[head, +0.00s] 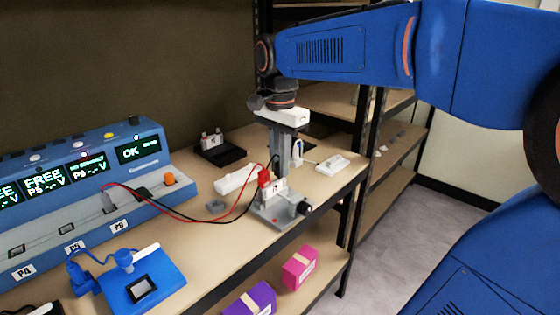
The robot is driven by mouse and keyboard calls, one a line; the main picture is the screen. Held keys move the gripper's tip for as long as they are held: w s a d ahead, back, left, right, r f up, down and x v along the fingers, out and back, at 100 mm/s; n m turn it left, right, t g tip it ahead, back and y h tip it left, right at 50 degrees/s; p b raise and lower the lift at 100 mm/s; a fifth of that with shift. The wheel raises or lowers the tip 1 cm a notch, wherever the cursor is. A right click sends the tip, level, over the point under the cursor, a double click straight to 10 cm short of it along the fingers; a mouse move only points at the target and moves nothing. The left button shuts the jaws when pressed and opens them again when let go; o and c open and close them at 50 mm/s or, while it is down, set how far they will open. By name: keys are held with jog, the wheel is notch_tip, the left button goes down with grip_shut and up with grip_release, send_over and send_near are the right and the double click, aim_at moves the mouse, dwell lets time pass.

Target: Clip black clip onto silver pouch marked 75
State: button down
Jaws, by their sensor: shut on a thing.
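My gripper (283,176), with a white body and grey fingers, points down over a grey metal fixture (268,212) near the table's right edge. A pale pouch with a small marked label (273,189) stands upright in the fixture; the marking is too small to read. A red clip (264,178) is at the pouch's upper left, with a red lead running left. A black lead (190,217) runs from the blue unit to the fingertips. My gripper is shut there on the black clip, which is mostly hidden. I cannot tell whether it touches the pouch.
The blue unit (130,132) with displays and labelled slots stands at the left; one display reads "NO CONTACT". A blue holder (158,282) is in front. White blocks (236,178), (331,165) flank the fixture. Pink (300,267) and purple (255,300) boxes are on the lower shelf.

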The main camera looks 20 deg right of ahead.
jog(key=shift+f, duration=0.1)
jog(key=c, duration=1.7)
grip_release()
jog(key=shift+o, duration=0.2)
